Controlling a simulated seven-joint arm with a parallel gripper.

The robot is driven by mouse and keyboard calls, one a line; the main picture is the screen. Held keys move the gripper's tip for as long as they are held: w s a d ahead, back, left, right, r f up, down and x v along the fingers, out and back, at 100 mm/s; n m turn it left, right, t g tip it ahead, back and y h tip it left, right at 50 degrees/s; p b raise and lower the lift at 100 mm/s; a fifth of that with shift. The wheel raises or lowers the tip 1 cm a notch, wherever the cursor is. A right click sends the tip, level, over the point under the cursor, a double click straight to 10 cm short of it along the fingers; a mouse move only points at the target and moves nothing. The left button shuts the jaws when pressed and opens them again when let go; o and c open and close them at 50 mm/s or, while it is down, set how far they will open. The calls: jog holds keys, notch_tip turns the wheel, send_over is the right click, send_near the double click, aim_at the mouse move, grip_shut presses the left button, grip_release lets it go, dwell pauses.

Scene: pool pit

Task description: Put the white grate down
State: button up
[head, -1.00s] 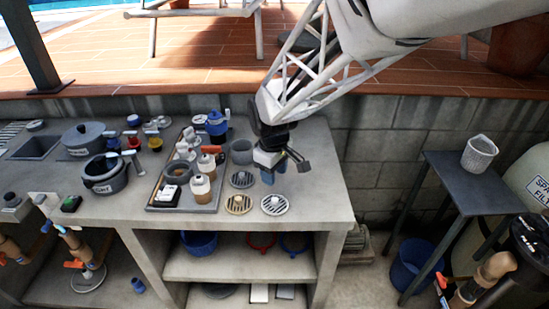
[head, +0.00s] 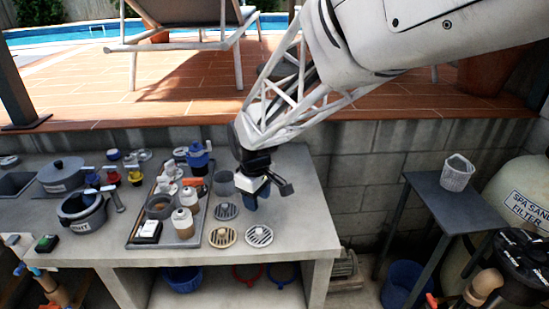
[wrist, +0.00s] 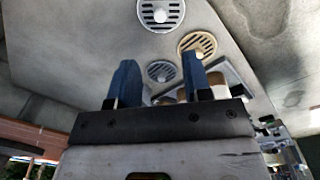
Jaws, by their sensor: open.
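The white grate (head: 259,236), a round slotted disc with a knob, lies flat on the concrete counter near its front right. It also shows at the top of the wrist view (wrist: 161,13). My gripper (head: 252,201) hangs above the counter, just behind the white grate in the head view. In the wrist view its two blue fingers (wrist: 160,70) are apart with nothing held between them, and the grate is clear of them. A tan grate (head: 222,237) lies left of the white one, and a grey grate (head: 226,211) lies behind.
A grey tray (head: 135,238) with bottles and jars stands left of the grates. A grey cup (head: 223,183) is behind the grey grate. Pots stand farther left. The counter right of the white grate is bare. A dark side table (head: 440,200) with a white basket (head: 458,173) stands right.

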jog(key=s+d+r+m, duration=0.3)
jog(key=s+d, duration=0.3)
jog(key=s, duration=0.2)
jog(key=s+d+r+m+t, duration=0.1)
jog(key=s+d+r+m, duration=0.2)
jog(key=s+d, duration=0.3)
jog(key=s+d+r+m+t, duration=0.1)
jog(key=s+d+r+m, duration=0.2)
jog(key=s, duration=0.7)
jog(key=d+m, duration=0.2)
jog(key=d, duration=0.1)
jog(key=shift+d+r, duration=0.25)
